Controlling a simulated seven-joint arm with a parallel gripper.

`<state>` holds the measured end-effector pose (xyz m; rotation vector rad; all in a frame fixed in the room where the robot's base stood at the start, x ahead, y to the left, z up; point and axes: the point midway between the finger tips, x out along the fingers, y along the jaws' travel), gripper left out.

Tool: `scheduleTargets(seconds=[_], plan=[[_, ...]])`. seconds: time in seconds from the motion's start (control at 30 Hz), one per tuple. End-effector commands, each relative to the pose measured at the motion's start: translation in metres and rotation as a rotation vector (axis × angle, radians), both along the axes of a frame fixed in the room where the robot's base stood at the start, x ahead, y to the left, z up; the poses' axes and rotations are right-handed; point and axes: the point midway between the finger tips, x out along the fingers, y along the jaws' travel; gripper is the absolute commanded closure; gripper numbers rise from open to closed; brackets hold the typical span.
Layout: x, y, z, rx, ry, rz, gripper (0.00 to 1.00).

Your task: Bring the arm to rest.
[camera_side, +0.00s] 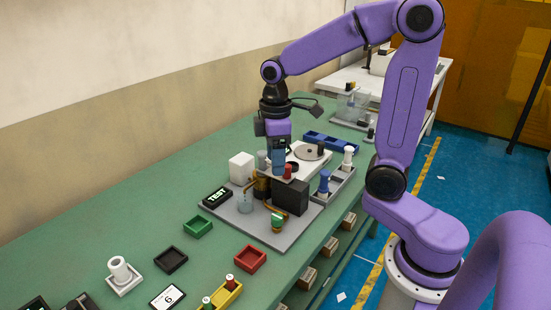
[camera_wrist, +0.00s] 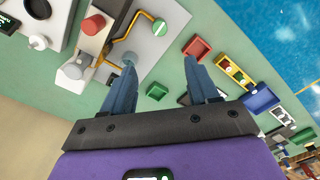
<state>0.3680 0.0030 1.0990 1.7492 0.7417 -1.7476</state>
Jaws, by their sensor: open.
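My purple arm reaches over the green bench from the right in the side view. My gripper (camera_side: 278,170) hangs fingers-down above the grey station plate (camera_side: 289,238), close to the red knob (camera_side: 288,171). In the wrist view my gripper (camera_wrist: 160,64) shows two blue fingers spread apart with nothing between them. Whether a finger touches the station parts in the side view cannot be told.
The plate carries a white box (camera_side: 241,168), a black block (camera_side: 290,197) and an orange pipe. Green (camera_side: 197,227), red (camera_side: 250,259) and black (camera_side: 171,260) trays stand in front. The bench's left side (camera_side: 100,225) is clear.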

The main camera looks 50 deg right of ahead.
Motion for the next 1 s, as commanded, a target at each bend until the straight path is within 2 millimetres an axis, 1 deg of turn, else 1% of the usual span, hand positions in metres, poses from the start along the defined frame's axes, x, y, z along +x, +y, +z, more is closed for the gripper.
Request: scheduleTargets(seconds=[0.17, 0.37, 0.5, 0.7, 1.0], plan=[[-0.007, 0.006, -0.001, 0.001, -0.001, 0.015, 0.41], [-0.032, 0.024, -0.005, 0.002, -0.005, 0.065, 0.41], [-0.055, 0.035, -0.008, 0.004, -0.008, 0.100, 0.41], [-0.091, 0.047, -0.012, 0.009, -0.012, 0.151, 0.41], [-0.150, 0.053, -0.020, 0.018, -0.016, 0.228, 0.41]])
